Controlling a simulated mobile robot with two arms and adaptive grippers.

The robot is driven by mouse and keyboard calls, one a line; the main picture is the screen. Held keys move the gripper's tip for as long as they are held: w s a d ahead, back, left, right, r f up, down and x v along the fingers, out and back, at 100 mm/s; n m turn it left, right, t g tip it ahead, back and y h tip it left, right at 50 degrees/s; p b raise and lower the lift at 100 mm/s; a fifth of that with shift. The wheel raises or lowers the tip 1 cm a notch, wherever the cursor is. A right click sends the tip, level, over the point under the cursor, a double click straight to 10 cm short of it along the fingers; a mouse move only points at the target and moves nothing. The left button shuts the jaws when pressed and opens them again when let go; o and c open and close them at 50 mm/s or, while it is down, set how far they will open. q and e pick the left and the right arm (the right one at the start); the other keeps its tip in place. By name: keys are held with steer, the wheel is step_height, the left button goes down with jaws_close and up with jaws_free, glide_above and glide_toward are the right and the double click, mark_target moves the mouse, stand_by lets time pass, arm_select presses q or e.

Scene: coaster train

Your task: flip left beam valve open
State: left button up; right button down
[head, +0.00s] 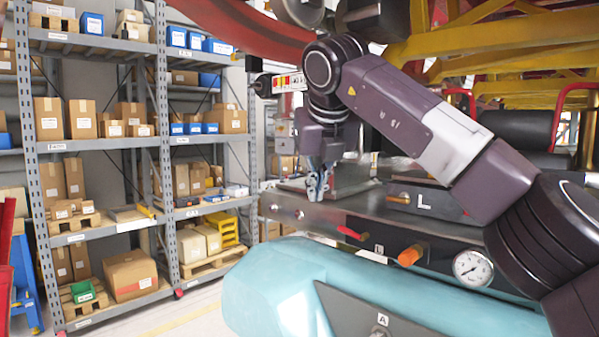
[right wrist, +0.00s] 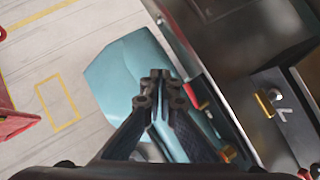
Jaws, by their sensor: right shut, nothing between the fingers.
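A dark metal beam (head: 330,213) runs across the middle of the head view. On its front face are a red lever (head: 350,232), an orange knob (head: 410,255) and a round white gauge (head: 473,267). A small brass handle (head: 398,199) sits beside a plate marked L; I cannot tell which fitting is the left beam valve. In the right wrist view, the red lever (right wrist: 202,103) and the brass handle (right wrist: 264,104) lie right of the fingers. My right gripper (head: 318,190) points down, shut and empty, near the beam; its fingertips (right wrist: 158,90) touch nothing visible. My left gripper is out of view.
A teal rounded body (head: 280,280) stands in front of the beam. Shelves with boxes (head: 130,145) fill the left. A red curved rail (head: 260,28) and yellow framework (head: 490,40) hang above. Open floor (right wrist: 50,90) shows left of the teal body in the wrist view.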

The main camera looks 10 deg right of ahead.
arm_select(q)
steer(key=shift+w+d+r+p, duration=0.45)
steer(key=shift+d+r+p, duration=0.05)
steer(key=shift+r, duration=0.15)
arm_select(e)
steer(key=a+r, duration=0.1)
steer(key=w+a+r, duration=0.1)
steer(key=r, duration=0.1)
steer(key=shift+a+r, duration=0.1)
steer(key=shift+a, duration=0.25)
